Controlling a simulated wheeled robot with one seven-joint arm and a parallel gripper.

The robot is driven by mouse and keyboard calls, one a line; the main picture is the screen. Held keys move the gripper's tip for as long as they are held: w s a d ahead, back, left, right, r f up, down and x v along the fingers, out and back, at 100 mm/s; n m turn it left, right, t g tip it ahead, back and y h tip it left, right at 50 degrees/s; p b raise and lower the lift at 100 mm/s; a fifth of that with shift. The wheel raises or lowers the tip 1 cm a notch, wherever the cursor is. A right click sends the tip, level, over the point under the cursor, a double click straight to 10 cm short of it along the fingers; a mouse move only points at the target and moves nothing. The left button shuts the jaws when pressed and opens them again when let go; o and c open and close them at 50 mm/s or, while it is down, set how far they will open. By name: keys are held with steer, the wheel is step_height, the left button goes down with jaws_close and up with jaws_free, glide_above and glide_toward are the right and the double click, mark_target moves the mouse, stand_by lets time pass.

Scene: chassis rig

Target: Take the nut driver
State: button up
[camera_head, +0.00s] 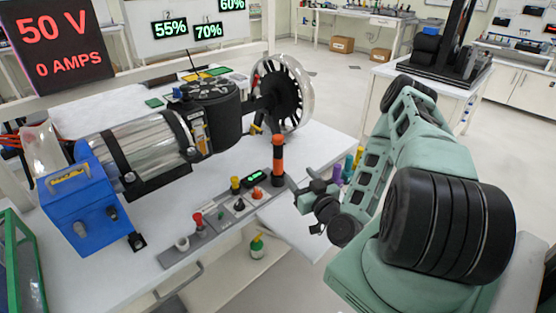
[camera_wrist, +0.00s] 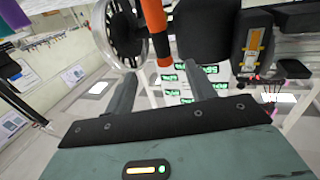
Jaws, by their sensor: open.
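An upright orange handle with black bands (camera_head: 278,160) stands at the panel's right end; it looks most like the nut driver, though I cannot be sure. Its lower part is not clear. In the wrist view, which looks upside down, the orange handle (camera_wrist: 153,22) comes down from the top edge, its orange end seen between my fingers. My gripper (camera_head: 296,190) is just right of the handle in the head view. Its two fingers (camera_wrist: 160,72) are apart in the wrist view, with nothing visibly gripped; I cannot tell how far beyond them the handle is.
A control panel (camera_head: 204,236) with knobs lies along the bench's front edge. A motor (camera_head: 212,105) and a spoked wheel (camera_head: 285,95) stand behind. Purple, green and yellow handles (camera_head: 337,173) stand close to my arm. A blue box (camera_head: 80,205) is at left.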

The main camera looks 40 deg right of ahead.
steer(key=b, duration=0.4)
glide_toward(280, 152)
steer(key=w, duration=0.1)
steer(key=w+b, duration=0.1)
steer(key=w+d+b, duration=0.1)
steer(key=w+f+b, duration=0.1)
steer(key=b, duration=0.1)
steer(key=shift+w+d, duration=0.15)
steer(key=shift+d, duration=0.1)
steer(key=b+x, duration=0.3)
steer(key=b, duration=0.2)
steer(key=shift+w+r+b, duration=0.15)
steer(key=shift+w+b, duration=0.15)
steer(key=shift+b, duration=0.1)
steer(key=shift+w+d+r, duration=0.15)
steer(key=shift+w+r, duration=0.2)
steer(key=shift+w, duration=0.15)
steer(key=shift+p+x, duration=0.55)
steer(key=shift+x, duration=1.75)
steer(key=shift+r, duration=0.1)
jaws_close()
